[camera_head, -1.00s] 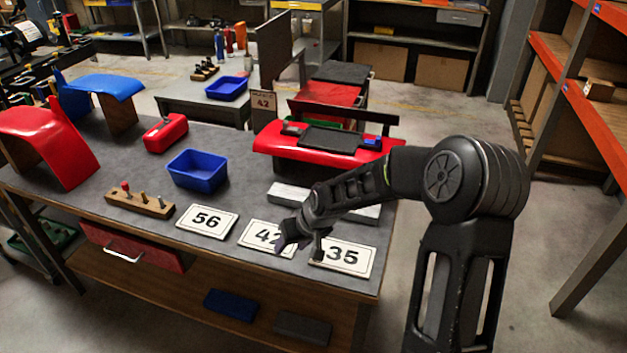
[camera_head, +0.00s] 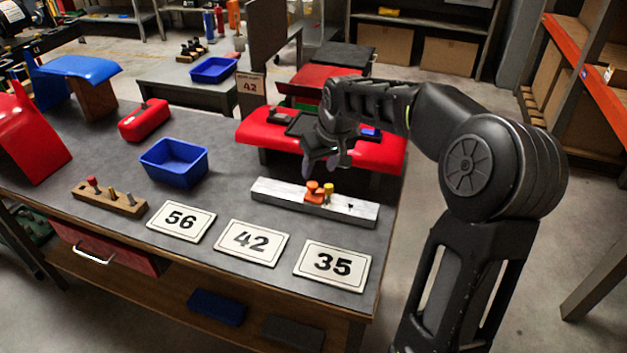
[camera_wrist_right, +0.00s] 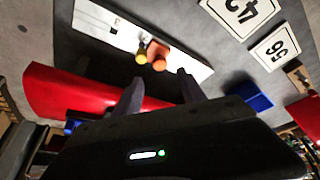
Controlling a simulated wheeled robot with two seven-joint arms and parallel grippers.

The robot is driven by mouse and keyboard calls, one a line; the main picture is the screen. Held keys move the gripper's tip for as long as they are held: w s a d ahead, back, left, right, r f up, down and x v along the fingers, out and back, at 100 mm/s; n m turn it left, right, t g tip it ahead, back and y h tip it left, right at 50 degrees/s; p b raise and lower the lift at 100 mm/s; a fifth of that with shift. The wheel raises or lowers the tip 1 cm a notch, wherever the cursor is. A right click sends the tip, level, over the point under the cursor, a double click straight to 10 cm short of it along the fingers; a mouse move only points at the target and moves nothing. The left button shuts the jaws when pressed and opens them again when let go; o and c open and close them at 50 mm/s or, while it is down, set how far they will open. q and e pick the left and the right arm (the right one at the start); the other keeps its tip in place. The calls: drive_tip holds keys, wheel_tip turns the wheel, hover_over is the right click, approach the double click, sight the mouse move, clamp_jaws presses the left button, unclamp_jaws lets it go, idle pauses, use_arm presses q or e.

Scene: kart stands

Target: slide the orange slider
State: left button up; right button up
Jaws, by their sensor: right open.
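The orange slider (camera_head: 313,192) sits on a long pale rail block (camera_head: 277,193) on the grey workbench, near the middle of its length. A yellow knob (camera_head: 328,189) stands right beside it on the same block. In the right wrist view, the orange slider (camera_wrist_right: 158,57) and the yellow knob (camera_wrist_right: 141,56) show just beyond my fingertips. My right gripper (camera_head: 325,168) is open and empty, above and behind the slider, apart from it. It also shows in the right wrist view (camera_wrist_right: 160,85), fingers spread. My left gripper is not in view.
A blue bin (camera_head: 174,162) and a wooden peg block (camera_head: 110,198) are to the left.

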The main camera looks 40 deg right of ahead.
sight(313, 184)
drive_tip(key=x, duration=0.7)
drive_tip(key=shift+w+f+p, duration=0.1)
drive_tip(key=shift+f+p, duration=0.1)
drive_tip(key=shift+p, duration=0.15)
drive_tip(key=shift+c, duration=0.3)
clamp_jaws()
idle(0.8)
